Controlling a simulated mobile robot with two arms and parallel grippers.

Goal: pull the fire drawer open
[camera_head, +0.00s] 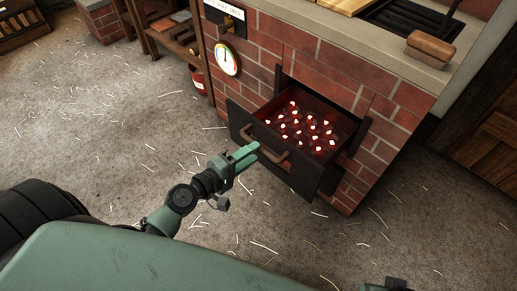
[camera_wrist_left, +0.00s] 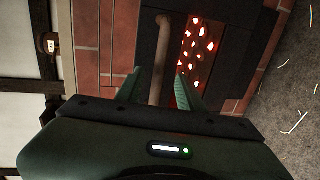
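The fire drawer (camera_head: 305,182) is a dark metal drawer in the brick hearth. It stands well out of its opening, with glowing red coals (camera_head: 305,128) inside. Its brown bar handle (camera_head: 268,143) runs across the front, and it also shows in the left wrist view (camera_wrist_left: 161,60). My right gripper does not clearly show.
A wooden-backed brush or block (camera_head: 430,48) lies on the stone top (camera_head: 370,50). A wooden shelf (camera_head: 178,45) stands at the left. The straw-strewn floor (camera_head: 110,125) before the hearth is clear.

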